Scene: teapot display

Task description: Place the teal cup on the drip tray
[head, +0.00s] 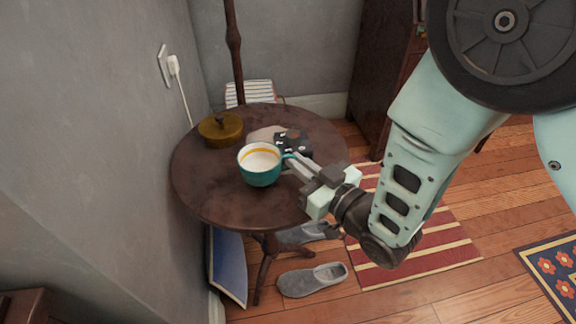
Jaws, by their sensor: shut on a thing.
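The teal cup (259,176) has a white inside with a yellow band. It is upright over the round dark wooden table (200,192). My gripper (291,164) reaches in from the right and is shut on the cup at its right side, where the handle is. I cannot tell whether the cup touches the table. A pale flat thing (262,134) lies behind the cup, partly hidden. A small dark thing with light spots (294,141) lies beside it, behind my gripper. I cannot tell for sure which of these is the drip tray.
A dark pole (233,50) rises behind the table. The table's front and left are bare. Grey shoes (312,280) and a leaning blue panel (228,265) are below.

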